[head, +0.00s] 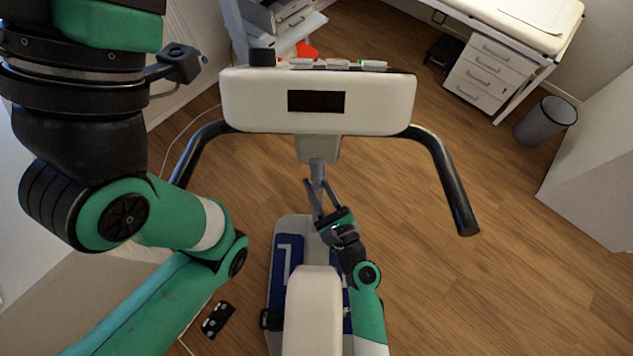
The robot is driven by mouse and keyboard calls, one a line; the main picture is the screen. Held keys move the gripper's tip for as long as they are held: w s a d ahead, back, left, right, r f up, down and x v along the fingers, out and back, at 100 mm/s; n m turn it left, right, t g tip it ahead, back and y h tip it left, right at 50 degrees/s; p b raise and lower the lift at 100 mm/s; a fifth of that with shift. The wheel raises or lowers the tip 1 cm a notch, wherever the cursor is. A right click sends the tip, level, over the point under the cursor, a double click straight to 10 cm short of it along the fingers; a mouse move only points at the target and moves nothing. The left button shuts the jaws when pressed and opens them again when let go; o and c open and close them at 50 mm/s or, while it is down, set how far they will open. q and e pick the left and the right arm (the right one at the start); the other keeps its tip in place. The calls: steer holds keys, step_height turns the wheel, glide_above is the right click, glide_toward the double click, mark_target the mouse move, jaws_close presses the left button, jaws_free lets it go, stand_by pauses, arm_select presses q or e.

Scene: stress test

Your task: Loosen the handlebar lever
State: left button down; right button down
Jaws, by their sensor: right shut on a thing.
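The stress-test bike's handlebar (440,170) curves out to both sides of a white console (250,103) with a dark display. A grey post (317,170) runs down below the console. My right gripper (316,184) reaches up from below, its two fingers on either side of the post area where the lever sits. It is shut on the handlebar lever, which is small and mostly hidden between the fingers. My left arm fills the left side of the view; its gripper is out of the picture.
The bike's white seat (312,310) stands close below my right gripper. A drawer cabinet (490,72), a waste bin (546,122) and a white cart (285,18) stand farther back. The wooden floor right of the bike is clear.

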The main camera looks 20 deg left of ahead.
steer(key=shift+w+d+r+n+h+p, duration=0.1)
steer(key=shift+d+r+n+h+p, duration=0.2)
steer(key=shift+p, duration=0.55)
steer(key=shift+w+d+r+n+g+h+p, duration=0.15)
steer(key=shift+d+n+h+p, duration=0.3)
steer(key=shift+n+p, duration=0.6)
steer(key=shift+w+d+n+g+h+p, duration=0.2)
steer(key=shift+d+n+h+p, duration=0.3)
steer(key=shift+p, duration=0.9)
steer(key=shift+w+d+r+n+g+h+p, duration=0.15)
steer(key=shift+d+n+h+p, duration=0.15)
steer(key=shift+n+p, duration=0.75)
steer(key=c, duration=0.6)
jaws_free()
steer(key=shift+s+f, duration=0.1)
steer(key=shift+o, duration=0.2)
